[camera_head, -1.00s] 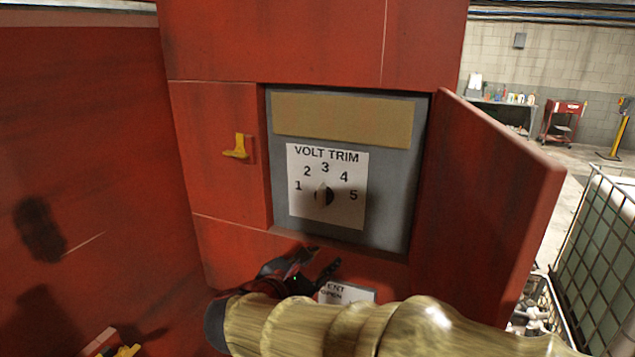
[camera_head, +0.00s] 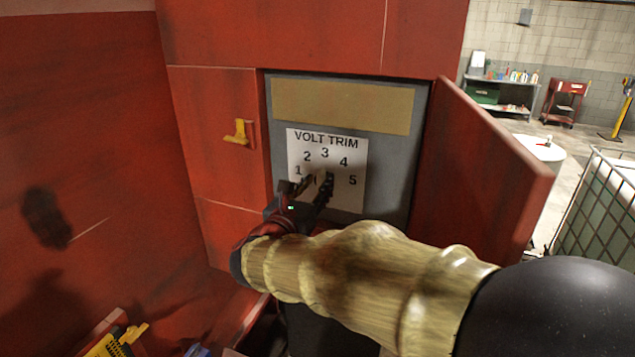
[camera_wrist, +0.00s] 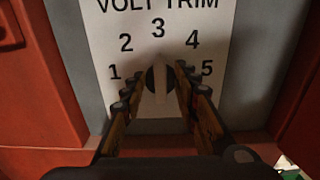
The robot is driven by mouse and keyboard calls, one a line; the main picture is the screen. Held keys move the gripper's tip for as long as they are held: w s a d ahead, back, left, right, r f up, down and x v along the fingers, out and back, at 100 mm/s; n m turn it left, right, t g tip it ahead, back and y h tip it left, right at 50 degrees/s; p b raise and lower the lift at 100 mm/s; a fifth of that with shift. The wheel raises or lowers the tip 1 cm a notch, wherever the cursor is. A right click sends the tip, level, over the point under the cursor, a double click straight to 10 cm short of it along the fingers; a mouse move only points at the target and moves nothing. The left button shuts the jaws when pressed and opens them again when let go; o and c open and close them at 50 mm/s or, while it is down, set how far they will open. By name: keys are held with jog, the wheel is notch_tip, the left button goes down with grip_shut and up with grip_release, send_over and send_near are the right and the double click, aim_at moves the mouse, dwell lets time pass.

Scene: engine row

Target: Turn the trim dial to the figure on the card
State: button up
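The white VOLT TRIM plate (camera_head: 341,147), numbered 1 to 5, is on the grey panel inside the open red cabinet. It also shows in the wrist view (camera_wrist: 100,40). The trim dial (camera_wrist: 159,79) is a dark round knob with a pale pointer bar, aimed about at 3. My gripper (camera_head: 321,178) is at the plate in the head view and hides most of the dial. In the wrist view my gripper (camera_wrist: 158,82) is open, one finger on each side of the dial. I cannot tell whether the fingers touch it. No card with a single figure is readable.
The cabinet door (camera_head: 485,165) stands open on the right of the recess. A yellow latch (camera_head: 240,132) sits on the red front to the left. A blank tan strip (camera_head: 343,105) is above the plate. A caged tank (camera_head: 600,210) stands at far right.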

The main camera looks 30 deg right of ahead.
jog(key=shift+w+d, duration=0.15)
jog(key=shift+d, duration=0.05)
jog(key=shift+c, duration=0.7)
grip_shut()
